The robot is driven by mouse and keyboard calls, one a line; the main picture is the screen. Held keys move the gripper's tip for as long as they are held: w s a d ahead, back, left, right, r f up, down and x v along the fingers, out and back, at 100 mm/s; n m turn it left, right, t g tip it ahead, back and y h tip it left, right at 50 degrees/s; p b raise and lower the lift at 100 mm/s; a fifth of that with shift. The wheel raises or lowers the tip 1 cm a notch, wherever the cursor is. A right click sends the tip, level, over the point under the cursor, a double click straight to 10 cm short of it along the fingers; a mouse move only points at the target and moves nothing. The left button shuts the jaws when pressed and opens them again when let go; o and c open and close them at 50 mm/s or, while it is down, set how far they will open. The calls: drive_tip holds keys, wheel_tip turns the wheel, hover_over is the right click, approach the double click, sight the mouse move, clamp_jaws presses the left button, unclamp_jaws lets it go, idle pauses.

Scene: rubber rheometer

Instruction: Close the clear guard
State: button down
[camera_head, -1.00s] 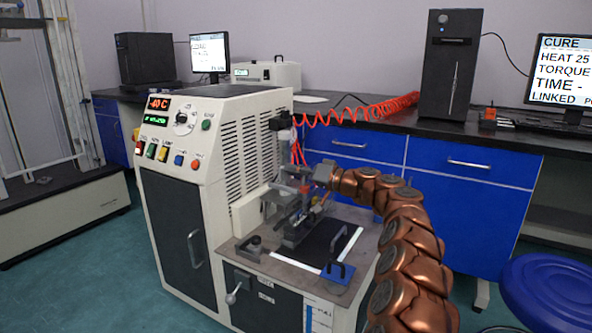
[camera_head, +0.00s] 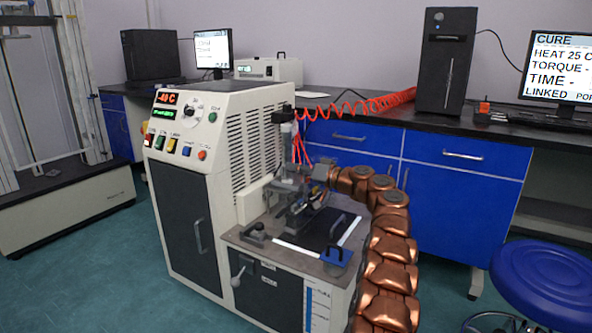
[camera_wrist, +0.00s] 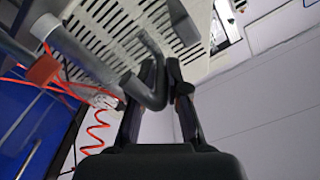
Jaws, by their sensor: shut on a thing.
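My gripper (camera_head: 318,176) is over the rear of the machine's work deck, beside the upright column. In the wrist view my gripper (camera_wrist: 160,72) has its fingers closed around a grey bent bar (camera_wrist: 150,95), which looks like a handle. The bar continues up past the fingertips. I cannot make out the clear guard's panel or its edges in either view, so I cannot tell how far it stands open. The machine (camera_head: 190,200) is a cream and dark cabinet with lit displays.
Coiled red hoses (camera_head: 350,108) run behind the column. A blue stool (camera_head: 545,285) stands at right. Blue bench cabinets (camera_head: 465,200) are behind my arm.

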drive_tip(key=shift+s+a+f, duration=0.2)
drive_tip(key=shift+a+f, duration=0.2)
drive_tip(key=shift+a, duration=0.1)
drive_tip(key=c, duration=1.2)
unclamp_jaws()
drive_tip(key=shift+r, duration=0.1)
drive_tip(key=shift+w+d+r, duration=0.1)
drive_tip(key=shift+d+r, duration=0.05)
drive_tip(key=shift+d, duration=0.2)
drive_tip(key=shift+s+d+r, duration=0.1)
drive_tip(key=shift+s+d, duration=0.15)
drive_tip(key=shift+d, duration=0.3)
drive_tip(key=v, duration=1.1)
drive_tip(key=shift+a, duration=0.1)
